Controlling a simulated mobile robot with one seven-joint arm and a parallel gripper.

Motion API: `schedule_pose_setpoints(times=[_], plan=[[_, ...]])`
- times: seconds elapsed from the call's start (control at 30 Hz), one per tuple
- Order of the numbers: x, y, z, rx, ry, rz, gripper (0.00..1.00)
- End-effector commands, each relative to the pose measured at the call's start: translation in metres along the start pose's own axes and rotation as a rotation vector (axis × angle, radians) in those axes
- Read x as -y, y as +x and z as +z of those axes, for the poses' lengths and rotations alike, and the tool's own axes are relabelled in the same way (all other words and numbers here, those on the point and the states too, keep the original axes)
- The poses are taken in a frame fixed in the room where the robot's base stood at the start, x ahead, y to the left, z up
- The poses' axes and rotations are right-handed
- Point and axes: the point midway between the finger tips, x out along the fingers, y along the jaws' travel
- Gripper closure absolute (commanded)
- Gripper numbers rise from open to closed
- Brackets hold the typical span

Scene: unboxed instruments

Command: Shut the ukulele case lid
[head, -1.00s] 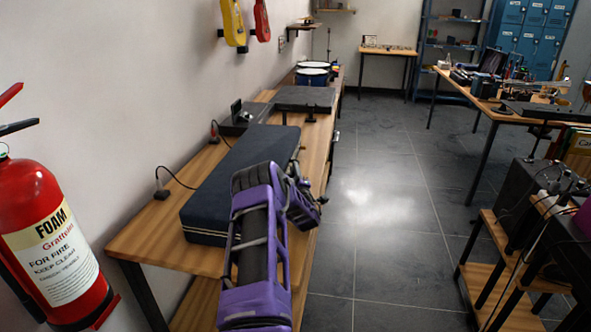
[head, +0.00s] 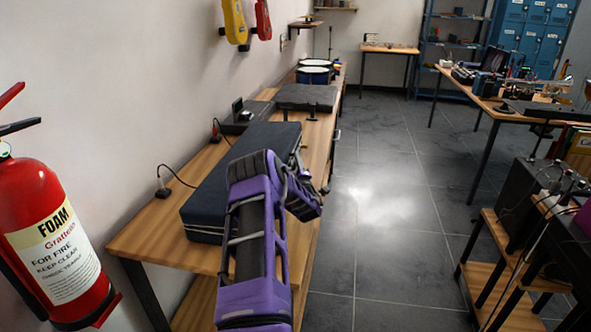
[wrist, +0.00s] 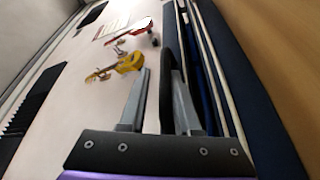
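The ukulele case (head: 225,180) is a long dark blue box on the wooden bench. Its lid looks flat over the base in the head view; I cannot tell whether it is fully closed. In the wrist view the dark blue case (wrist: 213,85) runs along the right, with pale edge lines. My gripper (head: 323,189) is beside the case's right side, partly hidden by my purple arm. In the wrist view my gripper (wrist: 160,85) has its fingers apart, with a dark curved strip (wrist: 167,60) between or behind them. Contact with the case is unclear.
A fire extinguisher (head: 55,240) stands at the left. A cable and plug (head: 164,190) lie left of the case. A flat black case (head: 305,97) and drums (head: 314,72) are farther along the bench. Instruments (head: 235,20) hang on the wall. The floor (head: 380,220) to the right is clear.

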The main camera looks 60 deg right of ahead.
Motion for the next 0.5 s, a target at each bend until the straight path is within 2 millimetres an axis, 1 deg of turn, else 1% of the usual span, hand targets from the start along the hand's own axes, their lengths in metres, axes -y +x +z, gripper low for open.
schedule_pose_setpoints(times=[0.03,0.2,0.33,0.5], plan=[[-0.014,0.002,-0.006,-0.001,-0.001,0.004,0.72],[-0.042,0.006,-0.017,0.001,-0.002,0.003,0.72],[-0.056,0.009,-0.023,0.001,-0.001,0.004,0.72],[-0.062,0.009,-0.025,0.003,0.0,0.002,0.72]])
